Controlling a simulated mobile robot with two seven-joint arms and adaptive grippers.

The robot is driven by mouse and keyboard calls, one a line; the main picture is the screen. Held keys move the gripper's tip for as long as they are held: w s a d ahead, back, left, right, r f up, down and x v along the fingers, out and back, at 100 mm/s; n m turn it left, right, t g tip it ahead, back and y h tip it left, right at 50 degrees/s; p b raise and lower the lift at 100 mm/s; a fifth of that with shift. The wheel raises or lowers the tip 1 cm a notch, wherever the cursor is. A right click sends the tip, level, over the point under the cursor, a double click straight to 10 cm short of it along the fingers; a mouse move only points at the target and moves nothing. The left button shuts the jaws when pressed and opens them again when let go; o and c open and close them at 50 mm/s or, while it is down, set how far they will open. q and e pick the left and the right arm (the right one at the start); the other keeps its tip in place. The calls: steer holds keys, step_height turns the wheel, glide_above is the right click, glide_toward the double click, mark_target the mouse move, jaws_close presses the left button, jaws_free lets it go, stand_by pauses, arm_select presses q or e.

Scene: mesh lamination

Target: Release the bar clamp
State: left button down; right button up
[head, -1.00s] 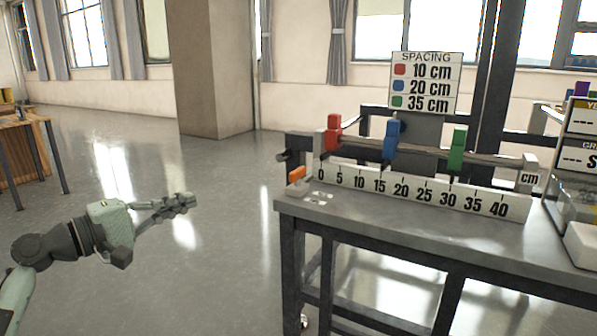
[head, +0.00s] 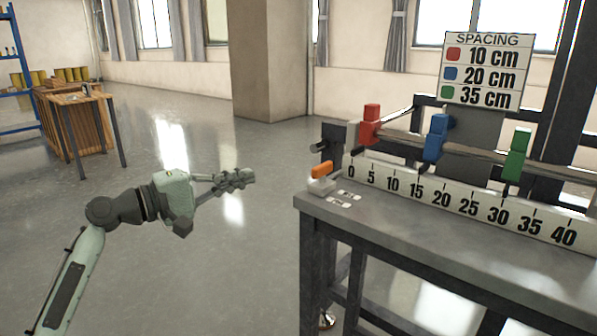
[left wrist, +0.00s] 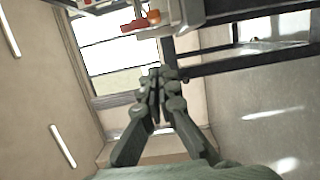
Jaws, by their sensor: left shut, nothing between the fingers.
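An orange lever (head: 322,170) on a small pale base sits at the near left corner of the metal table (head: 345,212). Behind it, a dark bar (head: 400,140) runs along the table and carries a red block (head: 370,128), a blue block (head: 435,138) and a green block (head: 516,155). A dark end piece (head: 333,140) stands at the bar's left end. My left gripper (head: 242,179) is shut and empty, left of the table corner and apart from it. Its closed fingers also show in the left wrist view (left wrist: 157,80). My right gripper is not in view.
A white ruler strip (head: 450,198) marked 0 to 40 stands along the table before the bar. A spacing sign (head: 487,68) rises behind it. Open floor (head: 200,260) lies left of the table. A wooden bench (head: 85,130) stands far left.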

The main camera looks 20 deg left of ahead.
mark_target(322, 170)
arm_select(q)
steer(key=w+d, duration=0.2)
steer(key=d, duration=0.1)
steer(key=w+d+p, duration=0.1)
steer(key=w+d, duration=0.1)
steer(key=d, duration=0.1)
steer(key=w+d+p, duration=0.1)
steer(key=w+d, duration=0.2)
steer(key=shift+d, duration=0.2)
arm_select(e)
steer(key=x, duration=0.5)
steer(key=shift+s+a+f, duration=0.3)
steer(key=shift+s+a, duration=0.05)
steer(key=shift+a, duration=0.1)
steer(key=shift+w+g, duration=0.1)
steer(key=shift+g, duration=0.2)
